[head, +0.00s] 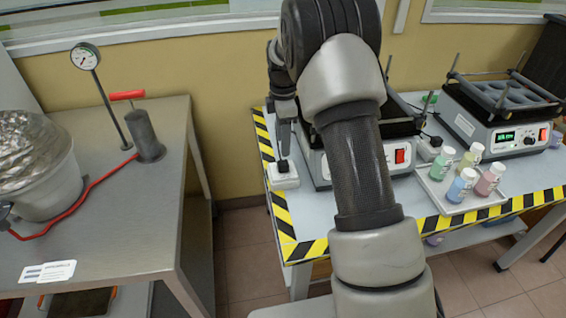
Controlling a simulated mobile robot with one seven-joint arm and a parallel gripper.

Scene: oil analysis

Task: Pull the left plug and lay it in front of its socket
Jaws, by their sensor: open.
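The left socket (284,181) is a white box on the table's left part, beside the striped edge. A small dark shape on its top looks like the left plug (283,166), upright in the socket. My gripper (284,152) points down right above it with its jaws open. I cannot tell whether the fingers are around the plug or only above it. My arm hides much of the middle of the table.
A heater-shaker (402,158) stands just right of the left socket, partly behind my arm. Another white socket (436,148) is beyond it. A tray (437,198) holds several colored bottles. A second shaker (497,127) stands at right. A metal table (100,220) with a pump is at left.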

